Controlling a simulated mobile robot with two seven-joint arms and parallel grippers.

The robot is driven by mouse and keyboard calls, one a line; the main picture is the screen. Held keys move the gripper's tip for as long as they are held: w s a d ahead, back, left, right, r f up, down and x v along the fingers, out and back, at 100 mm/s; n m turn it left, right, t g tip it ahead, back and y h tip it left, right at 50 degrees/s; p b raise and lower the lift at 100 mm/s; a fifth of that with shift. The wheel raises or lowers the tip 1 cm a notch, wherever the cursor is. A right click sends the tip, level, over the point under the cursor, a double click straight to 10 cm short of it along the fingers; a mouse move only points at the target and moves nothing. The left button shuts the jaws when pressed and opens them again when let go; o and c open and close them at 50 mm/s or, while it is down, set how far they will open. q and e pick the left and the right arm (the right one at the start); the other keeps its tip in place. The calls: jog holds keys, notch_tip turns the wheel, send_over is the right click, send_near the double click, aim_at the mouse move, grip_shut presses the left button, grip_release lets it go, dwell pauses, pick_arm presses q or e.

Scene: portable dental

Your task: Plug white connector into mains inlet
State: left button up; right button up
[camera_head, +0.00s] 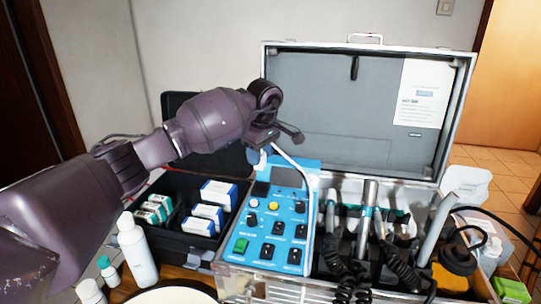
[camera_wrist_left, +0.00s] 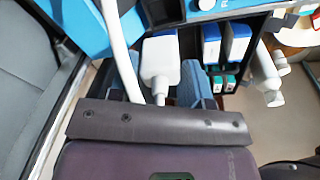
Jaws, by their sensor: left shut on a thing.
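My left gripper (camera_head: 262,152) is at the back edge of the blue control panel (camera_head: 268,222) in the open case. In the left wrist view its blue-padded fingers (camera_wrist_left: 168,82) are shut on the white connector (camera_wrist_left: 160,56), whose thin cord end points back toward the wrist. The connector's far end is close to the panel's edge; I cannot tell whether it touches. In the head view the arm hides the connector. The mains inlet cannot be made out in either view. My right gripper is not in view.
A white tube (camera_head: 297,164) arches over the panel beside my gripper; it passes close by in the wrist view (camera_wrist_left: 118,50). The raised grey lid (camera_head: 320,110) stands behind. Handpieces (camera_head: 366,215) fill the right side. A black box with cartons (camera_head: 187,240) and bottles (camera_head: 137,250) are left.

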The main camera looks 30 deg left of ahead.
aim_at(260, 169)
pick_arm(q)
jog(key=shift+s, duration=0.15)
jog(key=shift+s+d+n, duration=0.1)
jog(key=shift+s+n, duration=0.05)
jog(key=shift+n, duration=0.15)
jog(key=shift+f, duration=0.2)
jog(key=shift+f+b, duration=0.55)
jog(key=shift+f, duration=1)
jog(key=shift+r, duration=0.1)
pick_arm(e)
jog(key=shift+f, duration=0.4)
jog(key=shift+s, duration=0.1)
pick_arm(q)
jog(key=shift+f, duration=0.3)
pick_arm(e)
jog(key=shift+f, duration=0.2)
